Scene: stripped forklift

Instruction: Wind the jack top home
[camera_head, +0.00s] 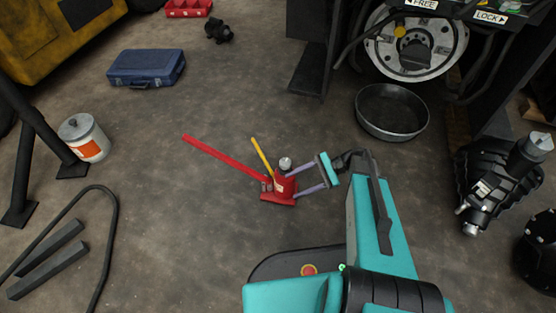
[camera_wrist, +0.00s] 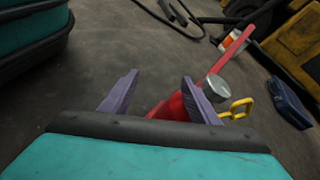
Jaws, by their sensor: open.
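The red jack (camera_head: 282,186) stands on the floor, with its round silver top (camera_head: 285,164) uppermost. A long red lever (camera_head: 222,155) and a yellow handle (camera_head: 261,154) stick out from it. My gripper (camera_head: 293,181) is open, its two purple fingers pointing at the jack from the right. In the wrist view, the silver top (camera_wrist: 216,88) appears beyond the right finger, outside the gap of my gripper (camera_wrist: 159,80). That finger hides part of the red body. Nothing is held; I cannot tell whether a finger touches the jack.
A black pan (camera_head: 392,111) lies behind my arm, below a large wheel hub (camera_head: 414,45). A blue case (camera_head: 147,67), a white can (camera_head: 84,138) and dark bars (camera_head: 47,258) are at left. Black machinery (camera_head: 500,182) stands right. Floor around the jack is clear.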

